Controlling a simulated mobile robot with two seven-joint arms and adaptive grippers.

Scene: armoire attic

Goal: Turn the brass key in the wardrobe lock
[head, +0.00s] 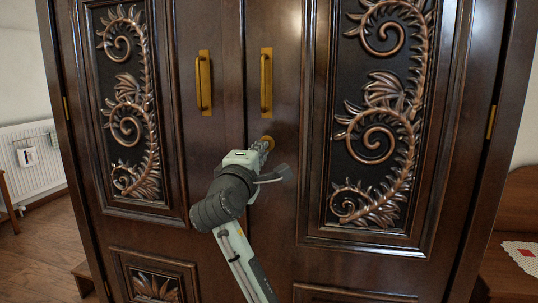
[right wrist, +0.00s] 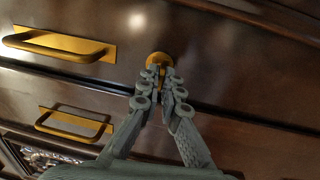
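The dark wooden wardrobe (head: 289,200) fills the head view, with its two doors shut. A round brass lock piece (head: 268,139) sits on the right door, just below that door's handle; it also shows in the right wrist view (right wrist: 160,58). My right gripper (head: 263,147) is at the lock, and its fingertips (right wrist: 164,77) are close together right in front of the brass. It appears shut on the brass key, which the fingers mostly hide. The key's turn angle cannot be seen. My left gripper is not in view.
Brass handles stand out above the lock, on the left door (head: 203,83) and the right door (head: 266,83). Carved scroll panels (head: 381,115) decorate both doors. A white radiator (head: 32,160) is at the far left, and wooden furniture (head: 512,235) stands at the right.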

